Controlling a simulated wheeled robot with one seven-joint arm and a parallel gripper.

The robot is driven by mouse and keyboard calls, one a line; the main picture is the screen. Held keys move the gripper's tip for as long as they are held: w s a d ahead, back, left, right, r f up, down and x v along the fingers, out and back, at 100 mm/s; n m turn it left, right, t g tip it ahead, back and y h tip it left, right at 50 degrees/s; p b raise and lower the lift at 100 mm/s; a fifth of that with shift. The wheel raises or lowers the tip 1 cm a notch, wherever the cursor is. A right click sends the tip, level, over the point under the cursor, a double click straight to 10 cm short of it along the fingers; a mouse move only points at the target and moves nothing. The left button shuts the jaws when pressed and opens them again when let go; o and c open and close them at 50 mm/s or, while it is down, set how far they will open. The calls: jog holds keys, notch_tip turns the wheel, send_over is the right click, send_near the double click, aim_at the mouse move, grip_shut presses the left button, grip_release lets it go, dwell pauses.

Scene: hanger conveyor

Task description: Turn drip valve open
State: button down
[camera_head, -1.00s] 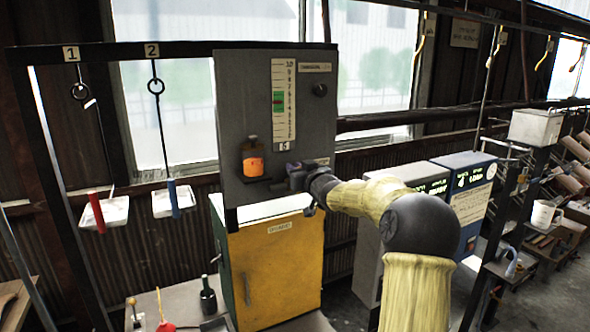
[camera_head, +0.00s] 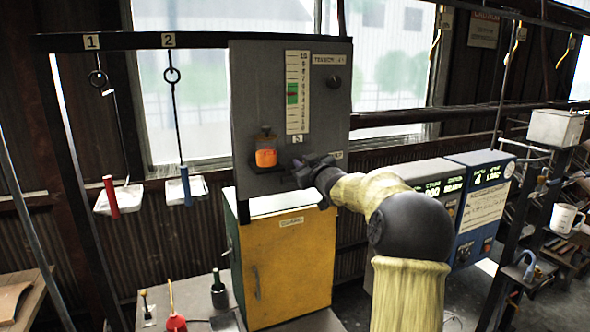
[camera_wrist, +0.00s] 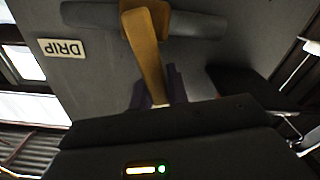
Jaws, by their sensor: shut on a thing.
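The drip valve is on the front of the grey panel (camera_head: 262,90). In the wrist view its yellow lever (camera_wrist: 146,55) runs from a grey horizontal pipe (camera_wrist: 185,24) down between my gripper's fingers. My gripper (camera_wrist: 158,95) is shut on the lever's end. A DRIP label (camera_wrist: 62,48), upside down in this view, is beside the valve. In the head view my gripper (camera_head: 308,173) is at the panel's lower right and hides the valve. An orange-filled jar (camera_head: 265,157) is on the panel, left of my gripper.
A vertical scale (camera_head: 297,92) with a green band is on the panel. A yellow cabinet (camera_head: 290,262) stands below it. Two hanging trays, 1 (camera_head: 128,200) and 2 (camera_head: 199,190), are at left. Grey and blue machines (camera_head: 482,205) stand at right. A bench (camera_head: 165,298) holds bottles.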

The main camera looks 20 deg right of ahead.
jog(key=n+b, duration=0.1)
jog(key=a+f+n+b, duration=0.1)
jog(key=shift+a+n+b, duration=0.3)
jog(key=shift+n, duration=0.1)
jog(key=shift+a+f+n+b, duration=0.25)
jog(key=shift+a+n+b, duration=0.1)
jog(key=shift+n+b, duration=0.55)
jog(key=shift+a+f+n+b, duration=0.3)
jog(key=shift+n+b, duration=0.45)
jog(key=shift+n, duration=0.25)
jog(key=shift+r, duration=0.1)
jog(key=c, duration=1.4)
grip_release()
jog(key=shift+o, duration=0.2)
jog(key=shift+w, duration=0.1)
jog(key=shift+f, duration=0.25)
jog(key=shift+a, duration=0.1)
